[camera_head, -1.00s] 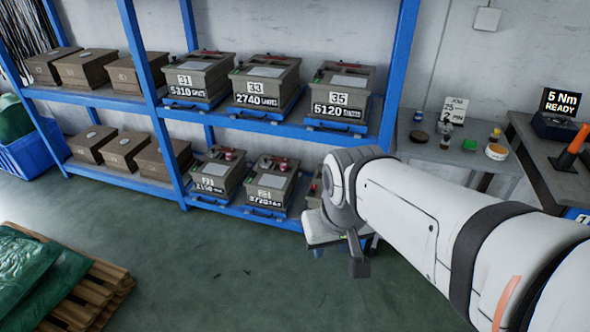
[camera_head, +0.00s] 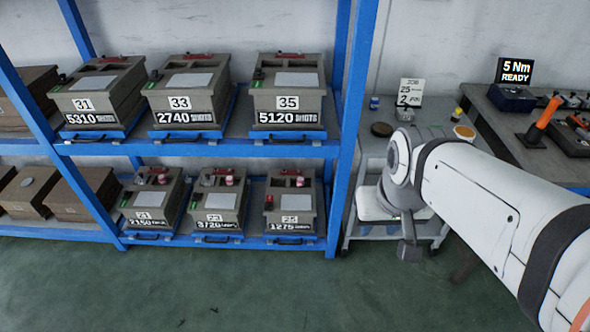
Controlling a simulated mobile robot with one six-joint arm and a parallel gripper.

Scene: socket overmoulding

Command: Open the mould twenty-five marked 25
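The mould marked 25 (camera_head: 290,207) is a grey-brown box at the right end of the lower blue shelf. Its front plate reads 25 and 1275 shots. A red part shows at its upper left front and another small red part on top; it looks shut. It sits on a blue tray with a dark handle. My white arm reaches in from the right. The dark end of my arm, with my gripper (camera_head: 410,250), hangs in front of the side table, right of the mould and apart from it. Its fingers are too small to tell open from shut.
Moulds 21 (camera_head: 152,203) and 23 (camera_head: 217,207) stand left of it. Moulds 31, 33 and 35 (camera_head: 288,98) stand on the shelf above. A blue post (camera_head: 352,130) rises just right of mould 25. A job card (camera_head: 410,92) stands on the side table. Green floor in front is clear.

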